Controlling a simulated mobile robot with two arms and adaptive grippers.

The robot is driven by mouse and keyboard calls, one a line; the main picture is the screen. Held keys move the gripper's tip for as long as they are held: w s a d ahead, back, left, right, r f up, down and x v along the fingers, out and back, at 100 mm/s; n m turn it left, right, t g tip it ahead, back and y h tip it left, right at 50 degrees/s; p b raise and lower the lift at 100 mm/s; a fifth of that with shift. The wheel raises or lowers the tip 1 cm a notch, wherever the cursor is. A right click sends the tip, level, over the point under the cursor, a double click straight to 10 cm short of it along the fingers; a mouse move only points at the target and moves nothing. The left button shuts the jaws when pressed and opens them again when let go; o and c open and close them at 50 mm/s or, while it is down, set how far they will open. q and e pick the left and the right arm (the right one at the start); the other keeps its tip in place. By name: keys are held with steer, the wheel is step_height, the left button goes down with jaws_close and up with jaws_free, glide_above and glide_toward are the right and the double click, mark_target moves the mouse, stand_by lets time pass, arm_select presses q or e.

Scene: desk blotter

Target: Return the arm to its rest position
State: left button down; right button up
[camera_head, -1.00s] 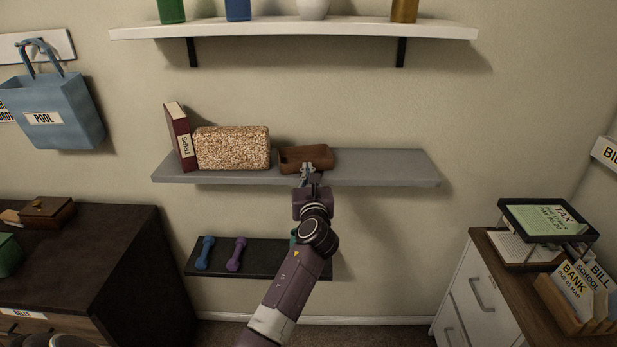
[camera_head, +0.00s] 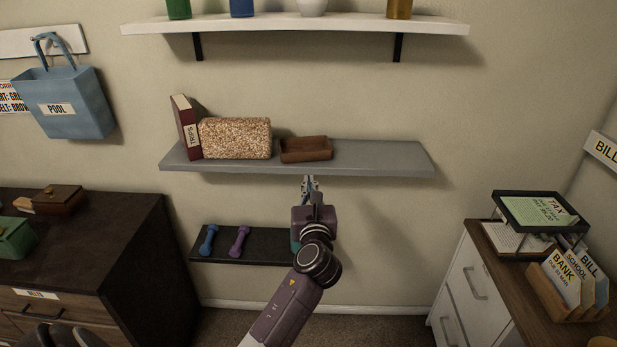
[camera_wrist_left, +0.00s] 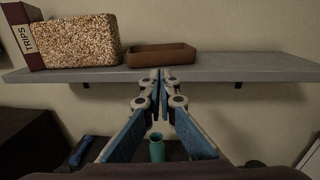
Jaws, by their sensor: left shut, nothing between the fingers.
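My left gripper (camera_head: 309,184) is shut and empty. In the head view it is in front of and just below the front edge of the grey shelf (camera_head: 390,157). In the left wrist view its two blue-sided fingers (camera_wrist_left: 154,78) meet at the tips, near the shelf's front edge. A brown wooden tray (camera_head: 306,149) sits on the shelf beyond the fingertips, apart from them; it also shows in the left wrist view (camera_wrist_left: 160,55). My right gripper is not in view.
A speckled box (camera_head: 235,138) and a TRIPS book (camera_head: 187,128) stand left of the tray. A lower dark shelf (camera_head: 262,247) holds dumbbells; a teal cylinder (camera_wrist_left: 157,148) shows below the fingers. A dark dresser (camera_head: 120,250) is left, a white cabinet (camera_head: 462,290) right.

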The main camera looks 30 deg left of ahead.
arm_select(q)
steer(key=s+d+f+n+g+h, duration=0.1)
steer(key=s+d+f+n+h, duration=0.15)
steer(key=f, duration=0.95)
steer(key=s+d+f+n+g+h, duration=0.2)
steer(key=s+d+f, duration=0.15)
steer(key=f, duration=0.85)
steer(key=s+d+f+n+g+h, duration=0.15)
steer(key=d+f, duration=0.25)
steer(key=f, duration=0.7)
steer(key=s+d+f+n+g+h, duration=0.35)
steer(key=s+f+n, duration=0.45)
steer(key=s+f, duration=1)
steer(key=s+d+f+n+g, duration=0.1)
steer(key=s+f+n, duration=0.3)
steer(key=s, duration=0.6)
steer(key=s+d+f+n+g+h, duration=0.1)
steer(key=s+f+n, duration=0.3)
steer(key=s, duration=0.6)
steer(key=s+d+f+n+g, duration=0.1)
steer(key=s+f+n+g, duration=0.2)
steer(key=s, duration=0.7)
step_height(320, 180, down, 2)
steer(key=shift+s+f+n, duration=0.15)
steer(key=shift+f+n, duration=0.1)
steer(key=shift+n, duration=0.25)
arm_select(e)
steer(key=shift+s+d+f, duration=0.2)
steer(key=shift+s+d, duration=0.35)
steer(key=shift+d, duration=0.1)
